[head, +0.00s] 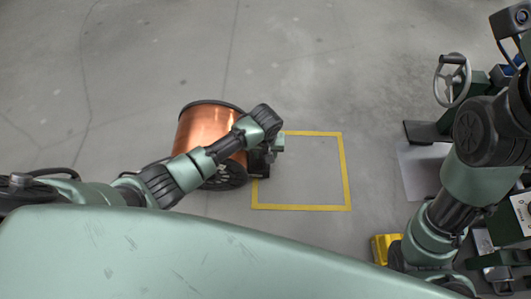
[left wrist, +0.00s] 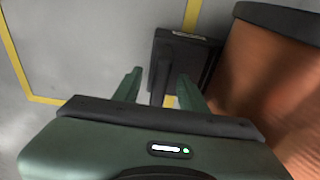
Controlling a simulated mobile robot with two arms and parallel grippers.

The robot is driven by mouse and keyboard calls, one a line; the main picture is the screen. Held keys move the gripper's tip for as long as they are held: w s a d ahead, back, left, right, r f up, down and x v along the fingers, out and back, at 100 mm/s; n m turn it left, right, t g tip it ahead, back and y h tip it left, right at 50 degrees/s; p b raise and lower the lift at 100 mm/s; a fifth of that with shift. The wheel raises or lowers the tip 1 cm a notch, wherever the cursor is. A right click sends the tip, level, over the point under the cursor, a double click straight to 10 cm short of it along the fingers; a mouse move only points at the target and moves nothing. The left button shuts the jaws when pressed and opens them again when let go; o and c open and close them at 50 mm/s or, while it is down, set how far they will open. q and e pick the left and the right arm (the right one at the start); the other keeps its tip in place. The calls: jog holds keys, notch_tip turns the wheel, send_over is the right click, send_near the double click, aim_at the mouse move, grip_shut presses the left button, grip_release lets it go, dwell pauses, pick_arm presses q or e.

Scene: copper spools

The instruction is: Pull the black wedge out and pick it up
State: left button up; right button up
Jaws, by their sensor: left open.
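The black wedge (head: 258,164) lies on the floor against the right side of the copper spool (head: 205,125), at the left edge of the yellow floor square. In the left wrist view the wedge (left wrist: 180,62) is a dark block with a pale label, beside the spool (left wrist: 275,70). My left gripper (head: 274,149) is open and empty, at the wedge. In the left wrist view its right fingertip overlaps the wedge and its left fingertip lies just left of it; I cannot tell whether they touch. My right gripper is out of view.
The yellow tape square (head: 347,175) encloses bare floor right of the wedge. Machinery with a handwheel (head: 452,80) stands at the right. A yellow object (head: 383,248) is near the bottom right. The concrete floor behind the spool is clear.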

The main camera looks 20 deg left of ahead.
pick_arm(q)
grip_shut()
dwell(1.4)
